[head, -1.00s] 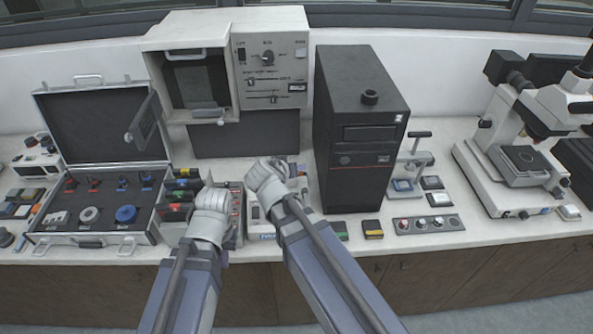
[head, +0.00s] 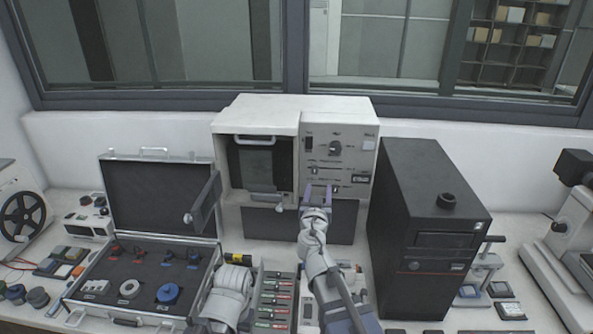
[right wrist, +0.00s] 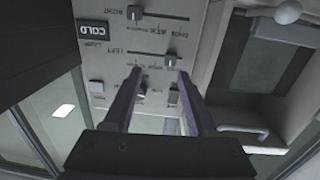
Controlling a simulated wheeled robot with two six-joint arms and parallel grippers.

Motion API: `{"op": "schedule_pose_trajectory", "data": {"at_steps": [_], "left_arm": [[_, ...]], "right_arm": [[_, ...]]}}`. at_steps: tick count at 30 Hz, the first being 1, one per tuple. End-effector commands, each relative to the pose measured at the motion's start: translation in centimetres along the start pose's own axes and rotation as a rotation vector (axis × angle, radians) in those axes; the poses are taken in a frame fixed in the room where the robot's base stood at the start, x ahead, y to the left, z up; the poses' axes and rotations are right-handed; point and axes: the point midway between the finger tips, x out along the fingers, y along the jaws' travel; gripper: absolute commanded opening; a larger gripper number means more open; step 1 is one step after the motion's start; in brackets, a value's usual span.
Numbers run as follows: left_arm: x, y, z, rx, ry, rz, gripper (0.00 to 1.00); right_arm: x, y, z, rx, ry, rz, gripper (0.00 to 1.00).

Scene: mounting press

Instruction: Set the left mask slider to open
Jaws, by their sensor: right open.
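The left mask slider (head: 313,170) is the upper of two sliders on the cream press's control panel; its small knob sits toward the left of its track. My right gripper (head: 317,189) is open and empty in front of the panel. In the right wrist view its fingertips (right wrist: 159,72) straddle the knob's position, a little short of it; contact cannot be told. My left gripper (head: 236,277) is low in the head view, its fingers hidden.
The lower, right mask slider (head: 335,188) is close by. A rotary knob (head: 335,148) and small switches share the panel. A black tower (head: 420,235) stands right of the press. An open case (head: 150,275) and a cartridge rack (head: 273,300) are at the left and front.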

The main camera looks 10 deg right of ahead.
Motion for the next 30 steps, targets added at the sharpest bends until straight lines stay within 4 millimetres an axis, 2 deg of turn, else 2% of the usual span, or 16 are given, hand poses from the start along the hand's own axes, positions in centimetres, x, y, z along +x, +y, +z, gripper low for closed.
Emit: {"op": "schedule_pose_trajectory", "data": {"at_steps": [10, 14, 25, 30], "left_arm": [[0.0, 0.0, 0.0, 0.001, 0.0, 0.0, 0.0], [0.0, 0.0, 0.0, 0.0, 0.0, 0.0, 0.0], [0.0, 0.0, 0.0, 0.0, 0.0, 0.0, 0.0], [0.0, 0.0, 0.0, 0.0, 0.0, 0.0, 0.0]], "right_arm": [[0.6, -0.5, -0.7, 0.012, 0.031, -0.052, 0.57], [1.5, -0.6, -0.7, 0.012, 0.03, -0.051, 0.57], [6.8, -0.9, -0.9, 0.011, 0.03, -0.05, 0.57], [8.2, -0.9, -0.9, 0.011, 0.03, -0.05, 0.57]]}}
